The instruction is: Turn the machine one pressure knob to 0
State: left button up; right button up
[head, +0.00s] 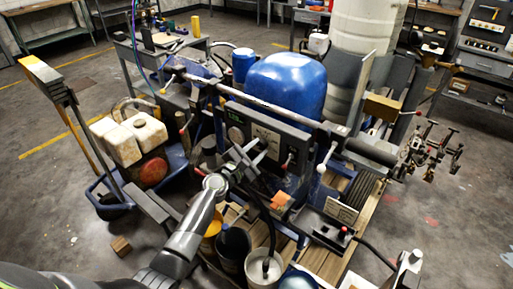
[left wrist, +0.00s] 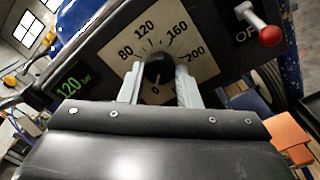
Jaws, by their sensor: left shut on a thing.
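The pressure knob (left wrist: 158,68) is dark and round, on a pale dial plate (left wrist: 190,55) marked 0, 80, 120, 160 and 200. In the left wrist view my left gripper (left wrist: 159,78) has a finger on each side of the knob and is shut on it. I cannot clearly tell which mark the knob points to. A green display (left wrist: 73,82) beside the dial reads 120. In the head view my left gripper (head: 252,152) reaches the front panel of the blue-tanked machine (head: 285,85) and mostly hides the knob. My right gripper is not in view.
A red-tipped lever (left wrist: 262,28) by an OFF label sits right of the dial. Buckets (head: 264,268) stand below the panel near my left arm. A long bar (head: 262,103) crosses above the panel. A cart with white containers (head: 130,138) stands at left.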

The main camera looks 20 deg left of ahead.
pick_arm(q)
jog(key=shift+f+n, duration=0.1)
jog(key=shift+n, duration=0.6)
jog(key=o, duration=1)
jog(key=shift+s+a+p, duration=0.2)
jog(key=shift+s+p, duration=0.1)
jog(key=shift+s, duration=0.25)
jog(key=b+v, duration=0.1)
jog(key=v, duration=1.5)
jog(key=shift+s, duration=0.2)
